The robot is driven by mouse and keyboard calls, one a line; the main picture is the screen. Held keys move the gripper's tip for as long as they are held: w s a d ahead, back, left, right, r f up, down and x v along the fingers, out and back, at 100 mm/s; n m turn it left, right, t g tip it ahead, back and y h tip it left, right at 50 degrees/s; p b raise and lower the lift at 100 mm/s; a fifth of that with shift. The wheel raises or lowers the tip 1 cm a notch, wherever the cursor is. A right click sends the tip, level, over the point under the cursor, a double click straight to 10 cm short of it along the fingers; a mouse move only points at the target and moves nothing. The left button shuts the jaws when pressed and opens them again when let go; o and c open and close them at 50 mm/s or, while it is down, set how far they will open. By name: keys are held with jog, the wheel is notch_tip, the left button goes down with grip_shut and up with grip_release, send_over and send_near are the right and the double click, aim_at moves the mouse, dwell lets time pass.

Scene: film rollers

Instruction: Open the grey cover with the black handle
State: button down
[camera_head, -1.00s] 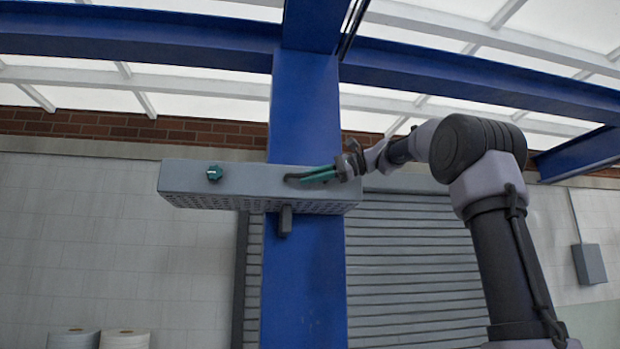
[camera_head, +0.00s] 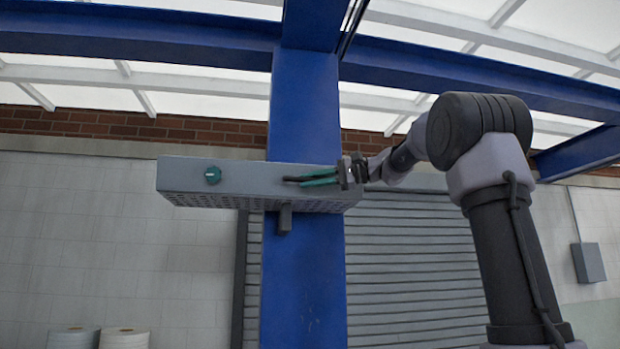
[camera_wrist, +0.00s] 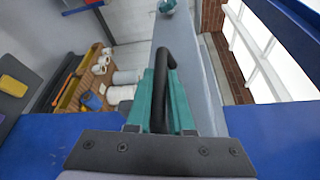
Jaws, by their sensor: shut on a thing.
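The grey cover (camera_head: 250,182) is a long box front on the blue column in the head view. It appears closed, and its underside is perforated. The black handle (camera_wrist: 160,88) curves up between my gripper's teal fingers in the wrist view. In the head view its dark left end (camera_head: 290,179) shows at the right part of the cover. My gripper (camera_head: 312,179) comes in from the right and is shut on the handle, its fingers lying along the cover's face. The fingers partly hide the handle.
A teal knob (camera_head: 213,175) sits on the cover's left part. The blue column (camera_head: 305,270) stands behind it, with a small dark block (camera_head: 285,218) below the cover. White rolls (camera_head: 124,338) stand low at left. The space before the cover looks free.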

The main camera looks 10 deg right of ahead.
notch_tip(320, 180, down, 8)
jog(key=n+y, duration=0.4)
jog(key=n, duration=0.8)
jog(key=shift+r+y, duration=0.2)
jog(key=shift+y, duration=0.1)
jog(key=shift+n, duration=0.3)
jog(key=c, duration=0.8)
grip_release()
jog(key=shift+d+f, duration=0.1)
jog(key=v, duration=1)
jog(key=shift+d, duration=0.35)
jog(key=shift+f, duration=0.15)
